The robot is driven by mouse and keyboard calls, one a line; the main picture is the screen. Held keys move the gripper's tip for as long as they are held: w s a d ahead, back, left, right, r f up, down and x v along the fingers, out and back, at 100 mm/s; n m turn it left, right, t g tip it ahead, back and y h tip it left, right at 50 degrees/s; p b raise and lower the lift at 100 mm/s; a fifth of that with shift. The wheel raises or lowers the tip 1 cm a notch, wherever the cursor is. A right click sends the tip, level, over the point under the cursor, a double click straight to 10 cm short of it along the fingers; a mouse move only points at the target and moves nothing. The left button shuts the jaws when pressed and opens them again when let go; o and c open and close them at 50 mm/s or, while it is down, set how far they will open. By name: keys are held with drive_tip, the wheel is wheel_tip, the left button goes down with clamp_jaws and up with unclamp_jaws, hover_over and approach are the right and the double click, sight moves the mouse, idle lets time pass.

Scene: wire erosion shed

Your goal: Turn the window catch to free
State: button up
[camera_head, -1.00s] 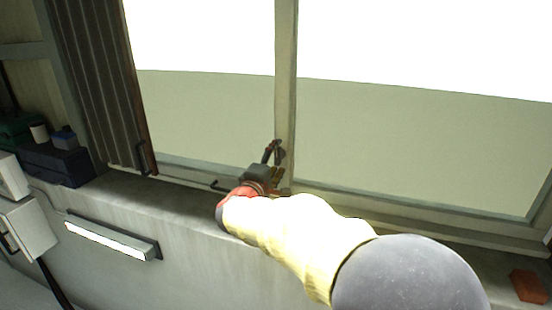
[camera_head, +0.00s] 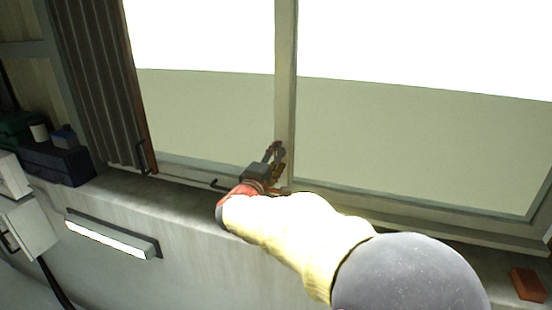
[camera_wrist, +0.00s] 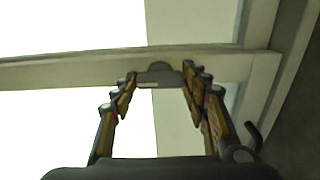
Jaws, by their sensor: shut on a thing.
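The window catch is a small dark grey piece (camera_wrist: 159,70) on the pale upright bar (camera_wrist: 75,68) of the window frame in the wrist view. My gripper (camera_wrist: 160,84) has one finger on each side of the catch, with the tips at its edges, and is shut on it. In the head view my gripper (camera_head: 276,152) is at the lower part of the middle upright (camera_head: 286,70). There the catch is too small and too covered by the fingers to make out.
A black hooked handle (camera_head: 217,184) is on the lower frame, left of my gripper. A ribbed brown panel (camera_head: 98,85) stands left of the window. A concrete sill (camera_head: 175,198) runs below. An orange-brown block (camera_head: 527,285) lies at far right.

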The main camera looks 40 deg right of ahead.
drive_tip(key=shift+f+n+b, duration=0.1)
drive_tip(key=shift+n+b, duration=0.2)
drive_tip(key=shift+b, duration=0.05)
drive_tip(key=n+b, duration=0.2)
drive_tip(key=shift+f+n, duration=0.1)
drive_tip(key=shift+n, duration=0.3)
drive_tip(key=n+b, duration=0.1)
drive_tip(key=n, duration=0.9)
drive_tip(key=shift+r+n, duration=0.2)
drive_tip(key=shift+n, duration=0.2)
drive_tip(key=shift+n+p, duration=1)
drive_tip(key=shift+n, duration=0.8)
drive_tip(key=shift+f, duration=0.1)
drive_tip(key=o, duration=1.2)
drive_tip(key=shift+c, duration=0.2)
